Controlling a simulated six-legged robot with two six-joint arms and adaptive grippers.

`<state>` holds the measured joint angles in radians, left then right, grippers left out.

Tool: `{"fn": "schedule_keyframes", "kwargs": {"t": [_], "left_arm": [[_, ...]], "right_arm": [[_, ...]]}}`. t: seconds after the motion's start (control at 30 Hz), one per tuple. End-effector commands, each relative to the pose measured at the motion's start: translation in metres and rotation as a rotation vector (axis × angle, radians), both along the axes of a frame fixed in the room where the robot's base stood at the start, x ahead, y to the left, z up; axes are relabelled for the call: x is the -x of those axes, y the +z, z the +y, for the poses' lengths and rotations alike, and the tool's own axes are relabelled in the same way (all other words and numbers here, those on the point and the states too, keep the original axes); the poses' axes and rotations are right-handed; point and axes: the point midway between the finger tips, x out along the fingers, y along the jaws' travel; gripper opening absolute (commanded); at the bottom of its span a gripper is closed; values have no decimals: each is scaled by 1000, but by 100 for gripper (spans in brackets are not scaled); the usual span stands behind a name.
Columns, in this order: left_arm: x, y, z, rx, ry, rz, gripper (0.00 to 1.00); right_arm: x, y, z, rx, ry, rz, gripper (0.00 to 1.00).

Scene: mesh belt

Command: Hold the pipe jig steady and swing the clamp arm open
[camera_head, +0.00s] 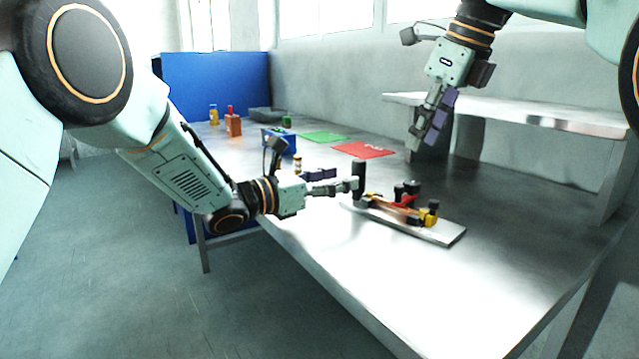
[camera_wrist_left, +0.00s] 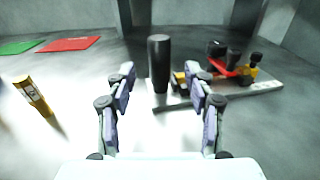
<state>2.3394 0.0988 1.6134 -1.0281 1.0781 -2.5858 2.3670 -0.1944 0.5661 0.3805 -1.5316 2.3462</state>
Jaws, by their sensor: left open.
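The pipe jig is a grey metal plate (camera_head: 440,233) on the table, with a black upright post (camera_head: 358,180) at its left end. A red clamp arm (camera_head: 404,201) lies over the jig among black and yellow parts. The jig also shows in the left wrist view (camera_wrist_left: 203,97), with the post (camera_wrist_left: 159,62) ahead of the fingers. My left gripper (camera_head: 350,186) is open beside the post; in the left wrist view its fingers (camera_wrist_left: 163,88) stand apart with the post beyond and between them. My right gripper (camera_head: 418,140) is raised above the table behind the jig; its finger gap is unclear.
A red mat (camera_head: 364,150) and a green mat (camera_head: 323,136) lie farther back on the table. A metal shelf (camera_head: 540,113) stands behind right. The front right tabletop is clear.

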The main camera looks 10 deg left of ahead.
Motion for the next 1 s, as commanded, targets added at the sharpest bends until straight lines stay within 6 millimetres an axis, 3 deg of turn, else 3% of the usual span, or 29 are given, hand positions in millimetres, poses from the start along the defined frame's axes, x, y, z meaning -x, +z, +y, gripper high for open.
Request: {"fn": "schedule_keyframes", "kwargs": {"t": [0.27, 0.63, 1.0], "left_arm": [[-21, 0, -21, 2, 1, 1, 54], [-24, 0, -24, 3, 1, 1, 53], [-24, 0, -24, 3, 1, 1, 22]], "right_arm": [[0, 0, 0, 0, 0, 0, 38], [0, 0, 0, 0, 0, 0, 38], [0, 0, 0, 0, 0, 0, 38]]}}
